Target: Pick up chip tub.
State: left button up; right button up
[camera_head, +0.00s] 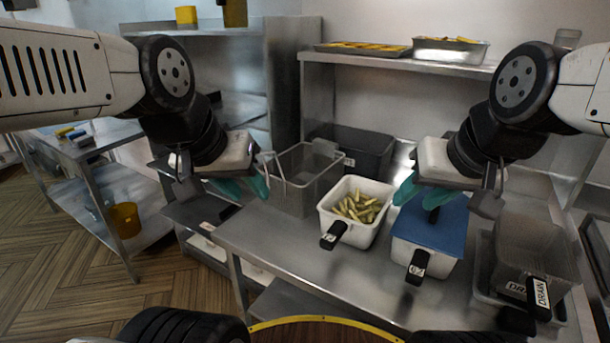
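The chip tub (327,222) is a white, open tub with pale yellow chips (358,207) inside and a black labelled handle (334,235) at its front. It stands upright on the steel counter, near the middle of the head view. My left gripper (243,189) is left of the tub, beside the wire basket, with its teal fingers apart and nothing seen between them. My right gripper (420,193) is right of the chip tub, over the back of a blue-lidded tub, with its teal fingers apart. Neither gripper appears to hold the chip tub.
A wire fry basket (303,180) stands left of the tub. The white tub with a blue lid (430,225) is close on its right. A grey labelled bin (532,255) stands further right. A dark container (362,150) is behind. A shelf (390,60) hangs above. Counter in front is clear.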

aim_at(353, 212)
jog(key=k+l+u, duration=0.25)
jog(key=u, duration=0.2)
jog(key=k+l+u, duration=0.2)
jog(key=u, duration=0.25)
jog(key=k, duration=0.05)
